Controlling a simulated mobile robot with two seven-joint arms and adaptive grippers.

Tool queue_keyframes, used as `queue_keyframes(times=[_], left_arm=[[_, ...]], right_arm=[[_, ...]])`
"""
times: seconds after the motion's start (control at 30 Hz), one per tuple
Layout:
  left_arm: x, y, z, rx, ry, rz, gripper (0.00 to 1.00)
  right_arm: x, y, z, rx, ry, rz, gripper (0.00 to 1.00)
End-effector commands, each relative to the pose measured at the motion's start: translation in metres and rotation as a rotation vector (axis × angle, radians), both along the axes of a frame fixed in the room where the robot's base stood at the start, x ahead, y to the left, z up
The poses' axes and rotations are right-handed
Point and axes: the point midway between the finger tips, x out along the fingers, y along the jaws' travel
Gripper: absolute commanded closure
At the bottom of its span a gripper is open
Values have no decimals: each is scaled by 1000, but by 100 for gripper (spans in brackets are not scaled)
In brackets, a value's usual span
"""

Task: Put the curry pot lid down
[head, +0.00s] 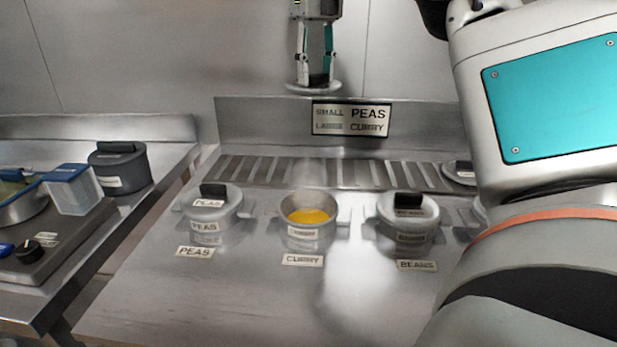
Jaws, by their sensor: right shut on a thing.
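The curry pot (308,216) stands uncovered in the middle of the counter, with yellow-orange curry (309,216) showing inside. A curry label (302,259) lies in front of it. My right gripper (315,80) points down, high above and behind the curry pot, at the top of the head view. It is shut on the curry pot lid (298,87), a pale disc seen nearly edge-on below the fingers. The lid's handle is hidden between the fingers. My left gripper is not in view.
A lidded peas pot (206,226) stands left of the curry pot and a lidded beans pot (406,232) right of it. A slotted rack (335,174) runs behind them, below a sign (351,118). The steel counter (220,305) is clear in front. My arm hides the right side.

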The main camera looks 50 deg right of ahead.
Motion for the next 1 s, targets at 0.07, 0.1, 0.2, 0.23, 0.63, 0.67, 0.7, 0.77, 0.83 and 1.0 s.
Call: queue_keyframes(times=[0.07, 0.1, 0.2, 0.23, 0.63, 0.67, 0.7, 0.77, 0.83, 1.0], left_arm=[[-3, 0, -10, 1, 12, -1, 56], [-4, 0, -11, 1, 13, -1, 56], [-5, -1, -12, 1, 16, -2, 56], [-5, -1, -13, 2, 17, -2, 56], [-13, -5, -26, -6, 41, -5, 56], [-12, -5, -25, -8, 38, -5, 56], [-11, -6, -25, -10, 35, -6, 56], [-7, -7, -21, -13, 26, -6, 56], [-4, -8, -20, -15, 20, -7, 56], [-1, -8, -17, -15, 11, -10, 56]], right_arm=[[7, -6, -13, 0, 6, -122, 96], [8, -8, -15, 0, 5, -175, 96], [11, -12, -18, -1, 3, -273, 96], [11, -13, -18, -1, 2, -294, 96], [12, -15, -66, -6, 10, -346, 96], [12, -15, -72, -6, 9, -345, 96], [12, -15, -81, -4, 10, -348, 96], [11, -15, -95, -4, 9, -347, 96], [11, -14, -111, -1, 7, -349, 96], [11, -14, -149, 1, 5, -349, 96]])
